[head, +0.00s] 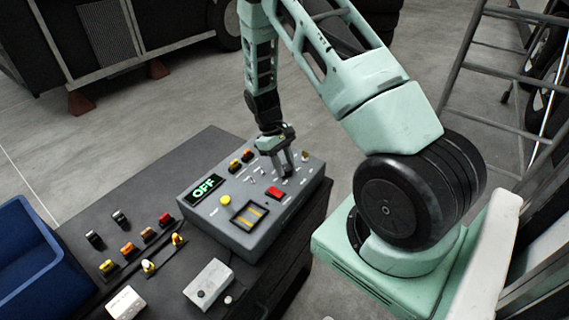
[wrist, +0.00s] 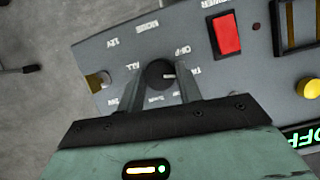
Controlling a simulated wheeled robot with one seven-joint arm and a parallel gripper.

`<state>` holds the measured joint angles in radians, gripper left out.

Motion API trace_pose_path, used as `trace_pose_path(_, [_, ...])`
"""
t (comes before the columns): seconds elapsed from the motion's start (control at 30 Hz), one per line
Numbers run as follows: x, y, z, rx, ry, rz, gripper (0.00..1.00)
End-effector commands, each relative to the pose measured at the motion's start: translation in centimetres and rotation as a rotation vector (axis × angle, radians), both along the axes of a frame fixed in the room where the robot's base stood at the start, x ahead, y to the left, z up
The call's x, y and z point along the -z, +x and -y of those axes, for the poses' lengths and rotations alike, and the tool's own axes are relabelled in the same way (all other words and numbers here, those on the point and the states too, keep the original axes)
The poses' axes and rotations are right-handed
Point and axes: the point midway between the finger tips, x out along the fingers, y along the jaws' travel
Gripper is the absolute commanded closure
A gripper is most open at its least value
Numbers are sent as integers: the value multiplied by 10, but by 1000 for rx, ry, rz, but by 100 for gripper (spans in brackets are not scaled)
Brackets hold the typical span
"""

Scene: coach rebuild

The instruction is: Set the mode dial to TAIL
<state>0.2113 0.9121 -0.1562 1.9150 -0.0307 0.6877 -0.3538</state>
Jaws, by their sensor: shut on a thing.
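The mode dial (wrist: 157,74) is a small round black knob on the grey control box (head: 253,205). In the wrist view its white pointer mark faces right, toward a label partly hidden by a finger that seems to read TAIL. Labels like OFF and ALL stand around it, upside down. My gripper (wrist: 160,82) is shut on the dial, one finger on each side. In the head view my gripper (head: 285,172) reaches down onto the box's top, and its fingers hide most of the dial.
The box carries a green display (head: 203,187) reading OFF, a red switch (head: 274,193), a yellow button (head: 225,201) and a gauge window (head: 249,215). A toggle (wrist: 98,82) is near the fingers. Loose connectors and a blue bin (head: 35,255) lie on the dark bench.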

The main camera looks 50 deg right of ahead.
Motion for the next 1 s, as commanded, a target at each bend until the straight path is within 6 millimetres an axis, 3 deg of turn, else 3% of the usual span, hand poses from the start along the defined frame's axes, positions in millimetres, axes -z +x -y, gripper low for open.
trace_pose_path(0.13, [-1, 1, 0, -1, 0, 3, 88])
trace_pose_path(0.17, [-1, 1, 0, -1, 0, 3, 59])
trace_pose_path(0.23, [-1, 1, 0, -1, 0, 3, 43])
trace_pose_path(0.67, [-10, 6, 0, -2, -1, 5, 43])
trace_pose_path(1.0, [-75, 34, -1, -1, -1, 9, 43])
